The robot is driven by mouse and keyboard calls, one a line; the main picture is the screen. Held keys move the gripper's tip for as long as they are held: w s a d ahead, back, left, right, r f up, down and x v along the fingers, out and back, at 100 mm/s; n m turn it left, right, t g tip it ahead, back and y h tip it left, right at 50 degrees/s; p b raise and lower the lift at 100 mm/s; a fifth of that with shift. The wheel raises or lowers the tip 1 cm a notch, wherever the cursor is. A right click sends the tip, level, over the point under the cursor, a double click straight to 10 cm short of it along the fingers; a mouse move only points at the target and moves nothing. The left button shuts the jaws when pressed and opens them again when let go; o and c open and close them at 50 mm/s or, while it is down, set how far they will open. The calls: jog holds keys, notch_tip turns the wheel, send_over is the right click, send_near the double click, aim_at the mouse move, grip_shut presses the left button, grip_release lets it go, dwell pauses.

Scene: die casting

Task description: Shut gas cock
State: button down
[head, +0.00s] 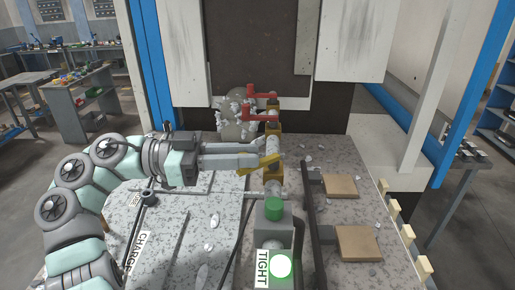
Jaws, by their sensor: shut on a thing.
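A cock with a yellow lever (258,165) sits on the brass and grey pipe line in the middle of the head view. The lever points left, crosswise to the pipe, slightly toward the near side. My gripper (260,154) reaches in from the left, with its two grey fingers at the yellow lever and shut on it. The fingers hide part of the lever.
A lit green lamp (280,266) beside a TIGHT label (263,268) and a green cap (273,205) stand in front. A dark rail (309,215) and two brown blocks (341,186) are to the right. Grey lumps (237,118) pile up behind. White machine panels flank the back.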

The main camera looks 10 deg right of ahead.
dwell(0.4)
jog(key=c, duration=1.3)
grip_release()
jog(key=shift+d, duration=0.1)
